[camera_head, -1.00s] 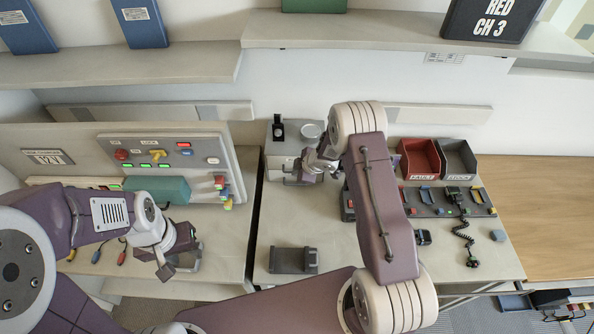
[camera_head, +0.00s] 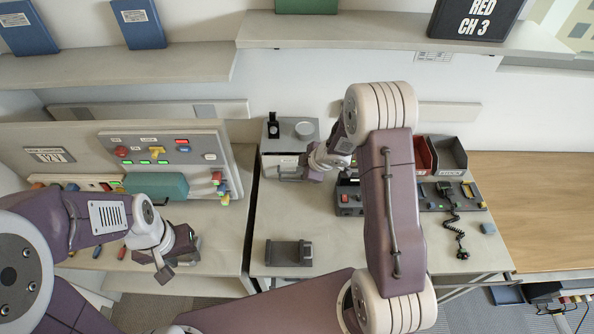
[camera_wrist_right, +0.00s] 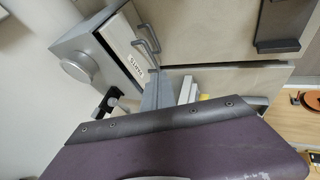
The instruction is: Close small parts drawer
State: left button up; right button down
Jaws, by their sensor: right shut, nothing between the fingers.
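The small parts drawer unit (camera_head: 290,143) is a grey box at the back left of the middle bench. Its labelled front and bar handle show in the right wrist view, where the handle (camera_wrist_right: 151,45) stands out from the drawer front (camera_wrist_right: 140,65).
A round knob (camera_head: 305,128) and a small black item (camera_head: 273,124) are on top of the unit. A dark cradle (camera_head: 289,253) lies near the bench front. Bins (camera_head: 447,155) and a radio panel (camera_head: 350,200) stand right, partly behind my right arm. The bench middle is clear.

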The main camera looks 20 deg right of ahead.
jog(key=d+b+x, duration=0.1)
jog(key=b+x, duration=0.4)
jog(key=x, duration=0.5)
jog(key=shift+w+f, duration=0.3)
jog(key=shift+f, duration=0.05)
jog(key=shift+a, duration=0.2)
